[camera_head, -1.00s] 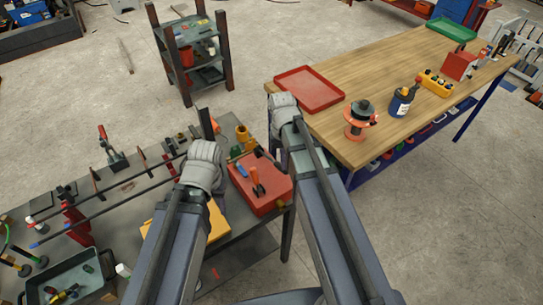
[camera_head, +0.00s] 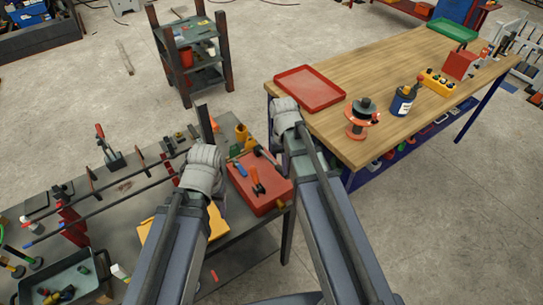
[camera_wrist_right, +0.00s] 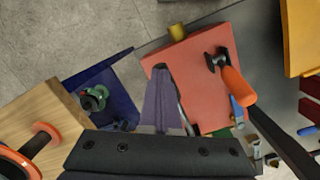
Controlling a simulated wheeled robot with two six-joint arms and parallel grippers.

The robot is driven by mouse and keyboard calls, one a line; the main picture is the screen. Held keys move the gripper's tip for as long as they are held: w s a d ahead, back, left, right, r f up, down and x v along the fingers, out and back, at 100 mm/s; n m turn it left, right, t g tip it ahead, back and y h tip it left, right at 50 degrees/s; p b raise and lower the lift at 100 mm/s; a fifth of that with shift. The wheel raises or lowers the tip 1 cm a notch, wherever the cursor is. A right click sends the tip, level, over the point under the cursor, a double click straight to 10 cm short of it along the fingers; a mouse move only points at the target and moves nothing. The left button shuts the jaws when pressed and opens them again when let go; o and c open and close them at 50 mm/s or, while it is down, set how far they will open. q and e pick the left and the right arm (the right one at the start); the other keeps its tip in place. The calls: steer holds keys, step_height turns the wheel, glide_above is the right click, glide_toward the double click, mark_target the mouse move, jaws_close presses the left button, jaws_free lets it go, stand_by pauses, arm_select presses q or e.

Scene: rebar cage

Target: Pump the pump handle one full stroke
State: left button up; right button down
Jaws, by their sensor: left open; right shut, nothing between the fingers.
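The pump handle appears to be the short orange grip with a black end (camera_head: 254,178) on a red box (camera_head: 283,197); I cannot be sure. In the right wrist view, the orange grip (camera_wrist_right: 236,88) lies over the red box (camera_wrist_right: 176,57). A black bar (camera_wrist_right: 285,144) runs on from its far end to the lower right. My left gripper (camera_head: 205,158) is open, left of the red box; its fingertips are mostly hidden. My right gripper (camera_wrist_right: 162,72) is shut and empty, beside the red box's edge and apart from the orange grip.
The grey bench holds long bars, a red-handled tool (camera_head: 104,143), a dark tray (camera_head: 70,275) and a yellow item (camera_head: 217,222). At right, a wooden table (camera_head: 350,95) carries a red tray (camera_head: 309,88) and an orange spool (camera_head: 362,120). A dark shelf (camera_head: 190,62) stands behind.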

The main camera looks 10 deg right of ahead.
arm_select(q)
steer(key=shift+f, duration=0.15)
arm_select(e)
steer(key=shift+f, duration=0.1)
arm_select(q)
steer(key=shift+f+b, duration=0.6)
steer(key=shift+b, duration=0.05)
arm_select(e)
steer(key=shift+s+f, duration=0.1)
steer(key=shift+f, duration=0.55)
arm_select(q)
steer(key=shift+f, duration=0.1)
